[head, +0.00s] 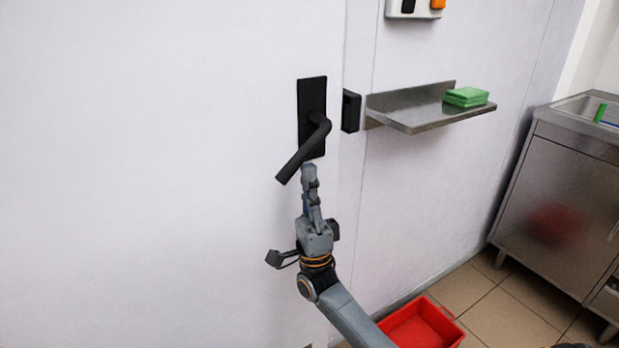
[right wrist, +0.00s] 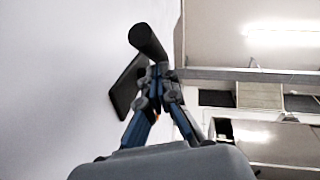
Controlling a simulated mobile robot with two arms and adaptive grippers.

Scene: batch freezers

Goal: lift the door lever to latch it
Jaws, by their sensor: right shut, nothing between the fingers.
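The black door lever (head: 303,152) sits on a black backplate (head: 312,95) on the white door (head: 160,180). It slopes down to the left from its pivot. My right gripper (head: 309,170) is shut and empty, pointing up just below the lever and the backplate's lower end. In the right wrist view the lever (right wrist: 147,40) shows end-on just beyond the shut fingertips (right wrist: 158,72). I cannot tell whether they touch it. The black catch (head: 351,111) is on the frame right of the backplate. My left gripper is not in view.
A steel shelf (head: 420,114) with green cloths (head: 466,97) juts from the wall at right. A red crate (head: 420,326) lies on the floor beside my right arm. A steel cabinet (head: 560,190) stands at far right. The door's left part is clear.

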